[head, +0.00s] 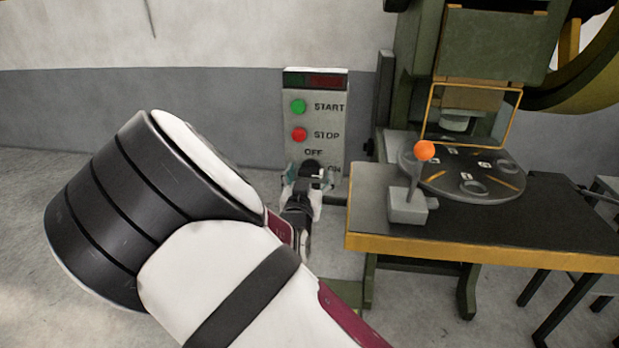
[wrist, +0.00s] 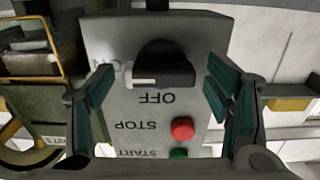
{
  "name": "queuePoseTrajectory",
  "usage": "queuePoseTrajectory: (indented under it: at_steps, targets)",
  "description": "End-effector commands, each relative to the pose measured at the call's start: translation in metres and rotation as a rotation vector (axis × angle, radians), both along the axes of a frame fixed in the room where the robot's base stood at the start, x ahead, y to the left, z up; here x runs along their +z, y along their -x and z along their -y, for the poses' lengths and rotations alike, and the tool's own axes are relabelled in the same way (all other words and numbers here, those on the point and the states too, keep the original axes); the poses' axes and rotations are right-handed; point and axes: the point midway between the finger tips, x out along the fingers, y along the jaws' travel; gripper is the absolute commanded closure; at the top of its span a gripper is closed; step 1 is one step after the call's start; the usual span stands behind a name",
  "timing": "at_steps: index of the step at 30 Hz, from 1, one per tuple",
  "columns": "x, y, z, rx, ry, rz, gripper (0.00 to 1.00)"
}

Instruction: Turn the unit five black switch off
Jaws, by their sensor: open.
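The black switch (wrist: 163,65) is a rotary knob on a grey control panel (wrist: 105,35), which appears upside down in the wrist view. Its bar lies roughly across the panel, with a white mark at the end nearer the partly covered ON label. The OFF label is on the knob's other side, toward the STOP button. My gripper (wrist: 160,88) is open, with one teal-padded finger on each side of the knob and visible gaps between. In the head view, the gripper (head: 307,180) is in front of the panel's lower part and hides most of the switch (head: 312,166).
The panel's green START button (head: 298,106) and red STOP button (head: 299,134) sit above the switch. Right of it stands a green press (head: 408,85) with a dark table (head: 540,205) and an orange-knobbed lever (head: 424,151). Floor at left is clear.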

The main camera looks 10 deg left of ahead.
Motion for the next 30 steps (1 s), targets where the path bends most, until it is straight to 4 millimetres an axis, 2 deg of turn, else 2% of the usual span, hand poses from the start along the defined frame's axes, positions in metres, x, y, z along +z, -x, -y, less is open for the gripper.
queuePoseTrajectory:
  at_steps: [4,5,9,11,22,30]
  targets:
    - [0.0000,0.0001,0.0000,0.000,0.000,0.000,0.28]
    - [0.0000,0.0002,-0.0001,0.000,0.000,0.000,0.32]
    - [0.0000,0.0003,-0.0001,0.000,0.000,0.000,0.64]
    - [0.0000,0.0003,-0.0001,0.000,0.000,0.000,0.76]
    - [0.0007,0.0004,0.0000,0.000,0.047,-0.002,0.76]
    - [0.0021,0.0008,-0.0004,0.001,0.219,-0.009,0.76]
